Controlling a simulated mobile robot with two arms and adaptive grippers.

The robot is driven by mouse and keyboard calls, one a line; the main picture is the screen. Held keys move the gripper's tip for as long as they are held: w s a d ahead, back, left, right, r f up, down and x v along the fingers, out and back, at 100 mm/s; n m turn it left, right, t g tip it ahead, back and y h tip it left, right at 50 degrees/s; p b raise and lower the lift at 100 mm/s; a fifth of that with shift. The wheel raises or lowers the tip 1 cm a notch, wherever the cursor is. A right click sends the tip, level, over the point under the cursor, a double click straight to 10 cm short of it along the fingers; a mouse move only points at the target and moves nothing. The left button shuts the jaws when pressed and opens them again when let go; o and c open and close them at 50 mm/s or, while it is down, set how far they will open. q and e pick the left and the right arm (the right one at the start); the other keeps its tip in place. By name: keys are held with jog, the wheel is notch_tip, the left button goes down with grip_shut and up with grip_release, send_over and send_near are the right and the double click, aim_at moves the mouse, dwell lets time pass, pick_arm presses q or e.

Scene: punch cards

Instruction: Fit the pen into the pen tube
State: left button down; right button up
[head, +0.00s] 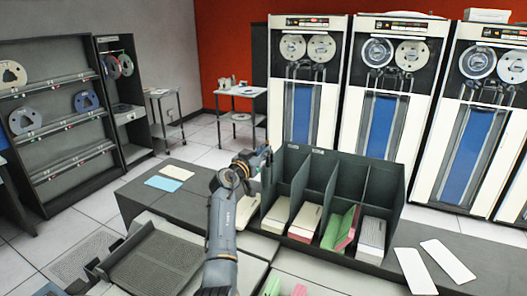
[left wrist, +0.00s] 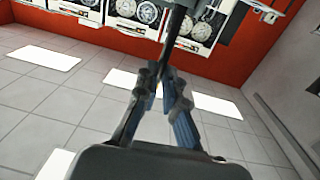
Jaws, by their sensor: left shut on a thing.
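My left gripper (head: 262,160) is raised above the long dark desk, just left of the card rack's top edge. In the left wrist view its two fingers (left wrist: 166,100) are close together on a dark, slender thing (left wrist: 176,38), which I take to be the pen. It runs up the picture from between the fingertips; its far end is unclear. In the head view the pen is too small to make out. I cannot pick out the pen tube in either view. My right gripper is not in view.
A dark rack (head: 388,217) with several compartments holds stacks of cards on the desk. Blue and cream sheets (head: 170,178) lie on the left of the desk, two white sheets (head: 447,261) at the right. Tape cabinets (head: 310,90) stand behind; a small table (head: 240,91) holds small items.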

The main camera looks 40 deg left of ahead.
pick_arm(q)
jog(key=c, duration=1.4)
grip_release()
jog(key=v, duration=1.2)
